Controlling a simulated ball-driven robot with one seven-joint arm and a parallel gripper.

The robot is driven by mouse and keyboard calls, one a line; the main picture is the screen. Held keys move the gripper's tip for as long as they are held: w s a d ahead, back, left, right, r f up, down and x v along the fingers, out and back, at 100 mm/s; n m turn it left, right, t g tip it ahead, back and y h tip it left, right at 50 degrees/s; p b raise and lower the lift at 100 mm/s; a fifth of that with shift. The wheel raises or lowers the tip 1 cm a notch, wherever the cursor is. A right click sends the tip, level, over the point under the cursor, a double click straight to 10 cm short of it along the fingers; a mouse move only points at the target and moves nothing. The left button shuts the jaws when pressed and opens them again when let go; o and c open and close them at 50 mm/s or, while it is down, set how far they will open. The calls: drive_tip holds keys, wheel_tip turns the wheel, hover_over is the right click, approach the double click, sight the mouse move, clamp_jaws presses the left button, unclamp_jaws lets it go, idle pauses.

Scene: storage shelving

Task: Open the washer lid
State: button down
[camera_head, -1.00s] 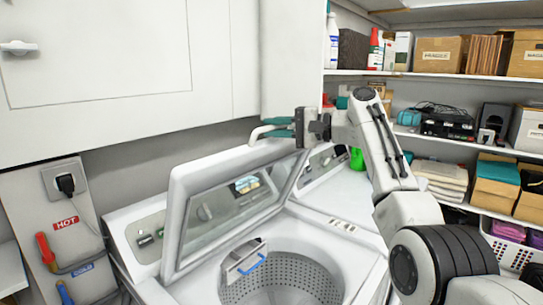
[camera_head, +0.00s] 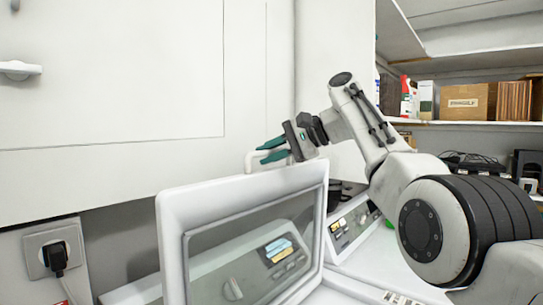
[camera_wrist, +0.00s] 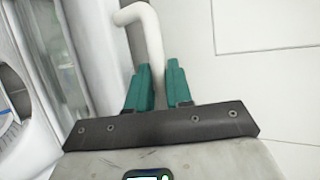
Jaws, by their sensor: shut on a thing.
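The washer lid (camera_head: 176,222) is a white frame with a glass pane. It stands raised, close to upright, in the head view. Its white bar handle (camera_head: 249,160) sticks out at the top edge. My gripper (camera_head: 263,151), with teal fingers, is shut on this handle. In the wrist view the bent white handle (camera_wrist: 150,35) runs down between the two teal fingers of my gripper (camera_wrist: 158,70). The washer's control panel (camera_head: 352,222) shows behind the lid at the right. The drum opening is out of the head view.
A white cabinet (camera_head: 130,85) hangs close behind the lid and gripper. A wall socket with a black plug (camera_head: 55,256) is at the lower left. Shelves with a cardboard box (camera_head: 465,101) and other goods stand at the right, behind my arm.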

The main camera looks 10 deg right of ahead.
drive_tip(key=shift+d+f, duration=0.1)
drive_tip(key=shift+f, duration=0.15)
drive_tip(key=c, duration=1.4)
unclamp_jaws()
drive_tip(key=shift+w, duration=0.1)
drive_tip(key=shift+d+r, duration=0.1)
drive_tip(key=shift+d, duration=0.05)
drive_tip(key=b+v, duration=0.2)
drive_tip(key=v, duration=0.8)
drive_tip(key=shift+s, duration=0.25)
drive_tip(key=shift+d+r, duration=0.15)
drive_tip(key=shift+r, duration=0.1)
